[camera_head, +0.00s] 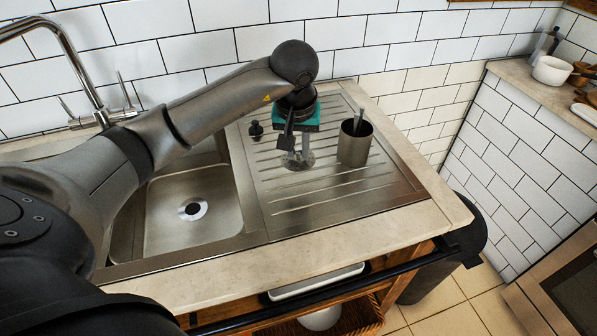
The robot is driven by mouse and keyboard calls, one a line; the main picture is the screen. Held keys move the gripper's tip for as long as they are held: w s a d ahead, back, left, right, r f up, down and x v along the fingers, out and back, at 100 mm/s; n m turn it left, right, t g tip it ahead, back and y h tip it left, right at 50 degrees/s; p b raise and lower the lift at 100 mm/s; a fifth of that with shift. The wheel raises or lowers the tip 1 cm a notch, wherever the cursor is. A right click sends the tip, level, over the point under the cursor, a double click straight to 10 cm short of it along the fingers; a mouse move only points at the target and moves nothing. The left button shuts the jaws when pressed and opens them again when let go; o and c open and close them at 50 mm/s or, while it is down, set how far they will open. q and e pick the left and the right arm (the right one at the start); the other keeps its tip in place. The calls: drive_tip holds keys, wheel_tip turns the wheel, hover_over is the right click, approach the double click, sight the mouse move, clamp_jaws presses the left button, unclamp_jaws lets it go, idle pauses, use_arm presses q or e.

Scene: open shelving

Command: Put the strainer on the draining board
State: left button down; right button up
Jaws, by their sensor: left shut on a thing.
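The draining board (325,200) is a ribbed steel surface to the right of the sink. My left gripper (291,145) points down over the middle of the board. It is shut on the strainer (298,161), a small grey metallic piece just below the fingers. The strainer is at or just above the board; I cannot tell whether it touches. The gripper hides part of it. My right gripper is not in view.
A metal cup (355,148) with a utensil in it stands on the board just right of my gripper. A small black plug-like object (256,131) is to its left. The sink basin (193,225) lies left, with the tap (85,75) behind. The board's front is clear.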

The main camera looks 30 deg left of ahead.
sight(298, 164)
use_arm(q)
drive_tip(key=shift+f+b, duration=0.4)
drive_tip(key=shift+f, duration=3.05)
drive_tip(key=shift+f, duration=0.1)
drive_tip(key=c, duration=0.8)
unclamp_jaws()
drive_tip(key=shift+o, duration=0.2)
drive_tip(key=p+v, duration=0.2)
drive_tip(key=v, duration=1)
